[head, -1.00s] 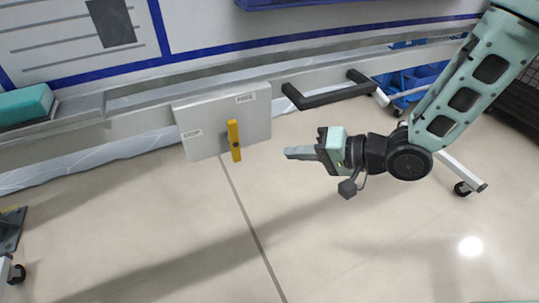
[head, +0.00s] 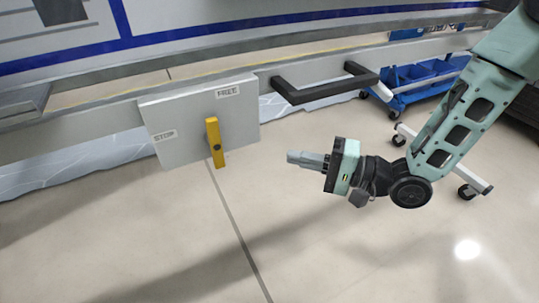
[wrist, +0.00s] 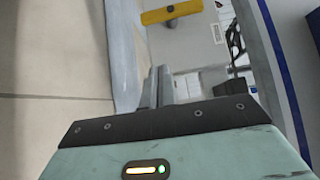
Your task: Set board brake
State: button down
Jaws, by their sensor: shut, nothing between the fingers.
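The brake is a yellow lever (head: 214,143) on a grey metal plate (head: 177,127) fixed to the board's lower frame. The lever stands near upright, its upper end close to the FREE label (head: 227,91). The STOP label (head: 164,135) is on the plate's left side. My gripper (head: 291,158) is shut and empty, to the right of the lever and clear of it, with its fingers pointing left. In the wrist view the shut fingers (wrist: 160,88) show below the yellow lever (wrist: 171,14), which lies across the top.
A black handle (head: 322,88) sticks out from the frame just right of the plate, above my gripper. A blue cart (head: 420,80) stands behind it at the right. A white leg with casters (head: 445,160) is beside my arm. The floor below the plate is clear.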

aim_at(216, 145)
jog(key=s+b+x, duration=0.1)
jog(key=b+x, duration=0.1)
jog(key=x, duration=0.4)
jog(key=s+b+x, duration=0.1)
jog(key=b+x, duration=0.2)
jog(key=x, duration=0.3)
jog(key=shift+s+a, duration=0.35)
